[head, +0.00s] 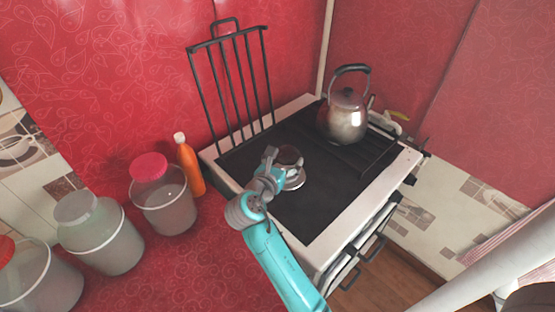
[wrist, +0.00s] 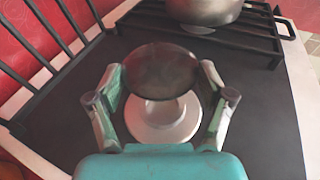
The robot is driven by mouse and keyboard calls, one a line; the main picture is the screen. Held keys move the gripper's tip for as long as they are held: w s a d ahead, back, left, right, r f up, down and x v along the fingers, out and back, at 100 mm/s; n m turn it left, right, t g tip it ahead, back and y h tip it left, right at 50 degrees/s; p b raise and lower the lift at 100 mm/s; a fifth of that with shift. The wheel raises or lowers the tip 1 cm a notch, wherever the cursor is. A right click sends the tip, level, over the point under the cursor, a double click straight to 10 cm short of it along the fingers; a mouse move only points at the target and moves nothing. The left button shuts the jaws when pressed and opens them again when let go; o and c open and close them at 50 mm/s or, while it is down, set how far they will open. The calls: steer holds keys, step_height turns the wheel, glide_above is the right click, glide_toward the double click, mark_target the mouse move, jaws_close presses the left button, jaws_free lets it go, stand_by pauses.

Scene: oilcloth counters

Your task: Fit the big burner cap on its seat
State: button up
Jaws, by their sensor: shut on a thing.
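The big burner cap (wrist: 161,70) is a dark round disc. My gripper (wrist: 161,85) is shut on it, with one finger at each side in the wrist view. In the head view the cap (head: 289,156) shows just past my gripper (head: 277,166), over the left part of the stove top. The seat (wrist: 163,122) is a pale metal ring with a raised centre, below and nearer than the cap in the wrist view. Its rim (head: 296,186) also shows in the head view. The cap covers part of the seat, and I cannot tell whether they touch.
A kettle (head: 347,115) stands on a black grate (head: 365,150) at the right of the stove. Another grate (head: 232,85) stands upright at the back left. An orange bottle (head: 188,165) and several lidded jars stand left of the stove. The front stove top (head: 310,212) is bare.

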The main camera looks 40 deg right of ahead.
steer(key=shift+f, duration=2.95)
steer(key=shift+s+f, duration=0.25)
steer(key=shift+f, duration=0.8)
stand_by(0.6)
steer(key=o, duration=1.2)
steer(key=shift+w+r, duration=0.2)
steer(key=shift+r, duration=4.05)
